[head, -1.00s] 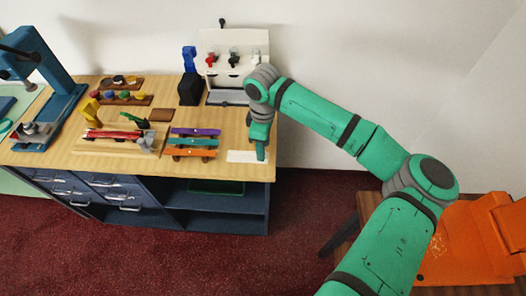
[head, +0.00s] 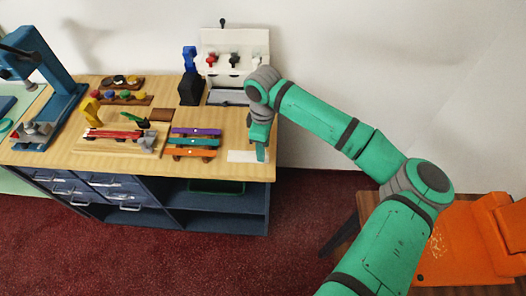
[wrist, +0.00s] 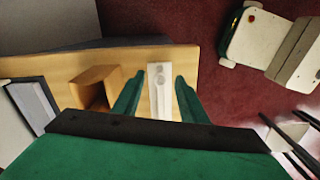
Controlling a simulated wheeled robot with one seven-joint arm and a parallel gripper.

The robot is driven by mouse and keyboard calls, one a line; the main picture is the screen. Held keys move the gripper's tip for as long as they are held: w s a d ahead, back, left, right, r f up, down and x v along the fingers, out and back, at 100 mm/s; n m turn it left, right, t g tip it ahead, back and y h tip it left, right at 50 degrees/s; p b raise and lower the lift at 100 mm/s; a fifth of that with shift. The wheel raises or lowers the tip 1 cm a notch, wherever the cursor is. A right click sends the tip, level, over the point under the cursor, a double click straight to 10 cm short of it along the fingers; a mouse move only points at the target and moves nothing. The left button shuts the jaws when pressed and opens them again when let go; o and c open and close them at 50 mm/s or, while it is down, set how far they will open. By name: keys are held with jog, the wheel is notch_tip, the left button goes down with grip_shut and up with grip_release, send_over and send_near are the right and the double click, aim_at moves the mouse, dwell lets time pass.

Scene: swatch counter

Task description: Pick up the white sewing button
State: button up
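A white strip (head: 243,156) lies flat near the front right corner of the wooden counter. In the wrist view the same white strip (wrist: 158,100) shows between my fingers, with small pale round shapes (wrist: 159,80) near its far end. One of these may be the white sewing button; they are too small and pale to be sure. My gripper (wrist: 159,76) is open, with a green finger on each side of the strip and nothing visibly held. In the head view my gripper (head: 259,150) points down at the strip's right end, and its fingers partly overlap each other.
Purple, teal and orange strips (head: 194,142) lie left of the white strip. A white-backed stand (head: 235,50) is behind. Wooden racks with small round pieces (head: 122,97) stand at the back left, near a blue press (head: 50,70). The counter's edge is close to my gripper.

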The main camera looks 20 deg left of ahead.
grip_shut()
dwell(1.3)
